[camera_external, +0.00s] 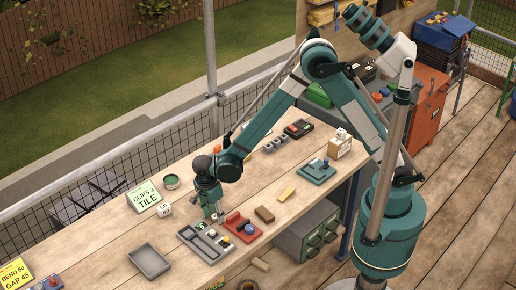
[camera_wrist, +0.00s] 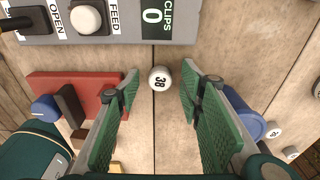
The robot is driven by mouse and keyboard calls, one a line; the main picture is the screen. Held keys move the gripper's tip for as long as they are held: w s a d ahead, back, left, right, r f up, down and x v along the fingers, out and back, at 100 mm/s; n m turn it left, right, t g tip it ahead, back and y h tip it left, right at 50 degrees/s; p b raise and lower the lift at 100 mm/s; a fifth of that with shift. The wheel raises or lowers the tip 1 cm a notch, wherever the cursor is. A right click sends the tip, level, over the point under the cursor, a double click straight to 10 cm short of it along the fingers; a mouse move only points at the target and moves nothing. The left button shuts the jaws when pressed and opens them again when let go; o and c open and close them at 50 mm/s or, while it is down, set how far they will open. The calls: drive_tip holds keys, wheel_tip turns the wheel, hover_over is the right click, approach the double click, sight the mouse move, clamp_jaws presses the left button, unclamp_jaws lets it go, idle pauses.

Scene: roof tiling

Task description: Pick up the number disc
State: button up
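A small white number disc (camera_wrist: 159,83) marked 38 lies on the wooden bench in the wrist view, between my fingers and near their tips. My gripper (camera_wrist: 159,90) is open, with a green-padded finger on each side of the disc and a visible gap to each. In the external view my gripper (camera_external: 213,213) points down over the bench beside the grey control panel. I cannot make out the disc there.
The grey panel (camera_wrist: 100,22) with a CLIPS display showing 0 lies just past the disc. A red fixture (camera_wrist: 80,88) is left of the fingers, a blue round part (camera_wrist: 249,124) right. A grey tray (camera_external: 149,261) and a CLIPS 3 TILE card (camera_external: 144,196) are also on the bench.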

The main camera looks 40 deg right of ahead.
sight(215, 216)
idle(0.5)
drive_tip(key=c, duration=0.8)
drive_tip(key=shift+r, duration=0.1)
wheel_tip(215, 216, up, 10)
drive_tip(key=shift+p, duration=0.4)
idle(0.6)
